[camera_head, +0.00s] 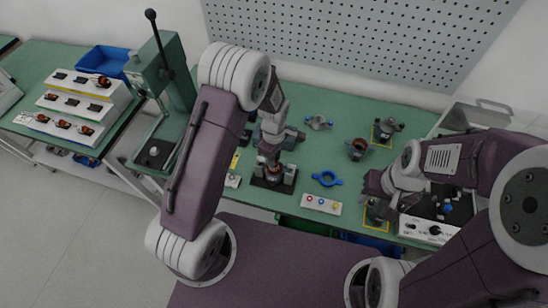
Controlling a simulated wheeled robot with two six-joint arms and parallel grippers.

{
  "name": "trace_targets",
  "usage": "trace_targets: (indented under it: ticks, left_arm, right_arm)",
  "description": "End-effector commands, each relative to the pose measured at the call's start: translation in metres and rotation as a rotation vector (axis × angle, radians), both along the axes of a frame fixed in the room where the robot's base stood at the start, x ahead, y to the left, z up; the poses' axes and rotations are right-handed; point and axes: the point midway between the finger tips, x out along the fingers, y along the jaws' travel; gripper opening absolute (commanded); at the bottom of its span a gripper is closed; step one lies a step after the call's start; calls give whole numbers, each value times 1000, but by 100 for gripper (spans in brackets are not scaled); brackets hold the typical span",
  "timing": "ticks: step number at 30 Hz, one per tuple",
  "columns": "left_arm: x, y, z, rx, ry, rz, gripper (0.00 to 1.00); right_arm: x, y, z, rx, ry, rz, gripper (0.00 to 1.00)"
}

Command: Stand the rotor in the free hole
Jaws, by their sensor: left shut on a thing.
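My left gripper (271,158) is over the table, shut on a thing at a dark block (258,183). A copper and dark part (274,171) shows just under the fingers; it looks like the rotor, but the fingers and arm hide much of it. I cannot tell whether it stands in a hole. A white stepped rack (118,92) at the far left holds several small dark and copper parts, one of them (101,81) on its upper step. My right gripper (382,207) is at the right, beside a yellow-framed spot; its fingers are too small and dark to read.
A green press (168,80) with a black lever stands left of my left arm. Green table (320,95) shows free at the back.

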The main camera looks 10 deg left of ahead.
Motion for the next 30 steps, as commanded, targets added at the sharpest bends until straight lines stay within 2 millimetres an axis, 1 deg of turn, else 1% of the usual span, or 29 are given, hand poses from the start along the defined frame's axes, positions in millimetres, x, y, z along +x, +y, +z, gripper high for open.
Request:
trace_targets:
  ticks: [1,21,30]
  left_arm:
    - [0,0,8,0,-1,0,0]
    - [0,0,56,0,-1,0,0]
    - [0,0,55,1,0,1,0]
  right_arm:
    - [0,0,7,0,0,0,39]
    - [0,0,47,0,0,0,39]
    - [0,0,46,0,0,0,39]
